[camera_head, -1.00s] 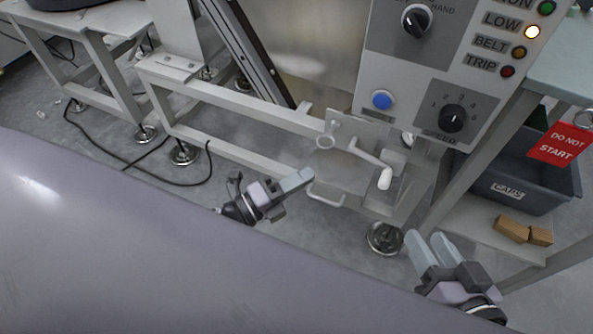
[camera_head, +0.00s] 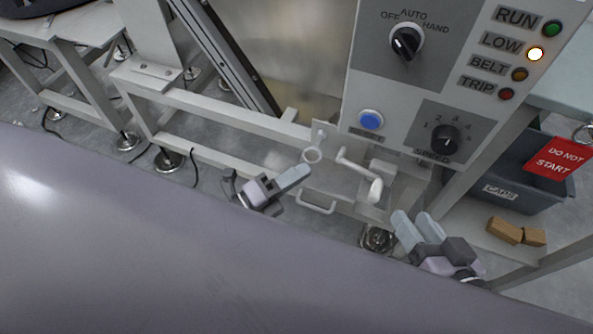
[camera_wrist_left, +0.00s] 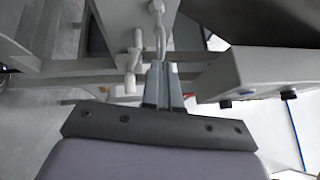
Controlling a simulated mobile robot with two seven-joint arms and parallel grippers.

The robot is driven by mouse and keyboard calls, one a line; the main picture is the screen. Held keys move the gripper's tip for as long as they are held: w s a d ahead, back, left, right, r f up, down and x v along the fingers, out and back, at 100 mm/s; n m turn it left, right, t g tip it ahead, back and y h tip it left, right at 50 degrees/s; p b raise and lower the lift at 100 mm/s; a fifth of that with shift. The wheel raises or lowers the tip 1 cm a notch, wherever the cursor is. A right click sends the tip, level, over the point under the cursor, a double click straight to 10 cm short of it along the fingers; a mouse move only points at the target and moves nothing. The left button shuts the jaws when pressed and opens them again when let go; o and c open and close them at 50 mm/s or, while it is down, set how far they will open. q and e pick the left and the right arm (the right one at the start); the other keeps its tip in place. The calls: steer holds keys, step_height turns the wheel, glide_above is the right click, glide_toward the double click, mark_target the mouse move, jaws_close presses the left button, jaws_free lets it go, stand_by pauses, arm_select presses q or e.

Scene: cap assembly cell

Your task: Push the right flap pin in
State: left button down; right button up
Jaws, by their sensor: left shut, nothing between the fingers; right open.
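A pale flap (camera_head: 345,207) with a bar handle (camera_head: 318,208) is low on the frame under the control panel. A ring-ended part (camera_head: 312,154) is at its upper left, and a crank-like rod with a white knob (camera_head: 375,190) is to the right. I cannot tell which part is the right flap pin. My left gripper (camera_head: 305,169) is shut and empty, its tip just below the ring. In the left wrist view its fingers (camera_wrist_left: 163,72) point at hanging link-shaped metal (camera_wrist_left: 158,32), with a white-ended rod (camera_wrist_left: 130,80) to their left. My right gripper (camera_head: 414,216) is open and empty, lower right of the knob.
The control panel (camera_head: 480,110) overhangs the right side, with a blue button (camera_head: 370,120). A grey bin (camera_head: 535,185) labelled CAPS, brown blocks (camera_head: 505,230) and a red tag (camera_head: 560,157) are further right. A frame beam (camera_head: 225,112) crosses at the left.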

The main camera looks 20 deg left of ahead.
mark_target(316, 148)
steer(key=shift+s+f, duration=0.1)
arm_select(q)
steer(key=shift+w, duration=1.2)
arm_select(e)
steer(key=shift+d, duration=0.1)
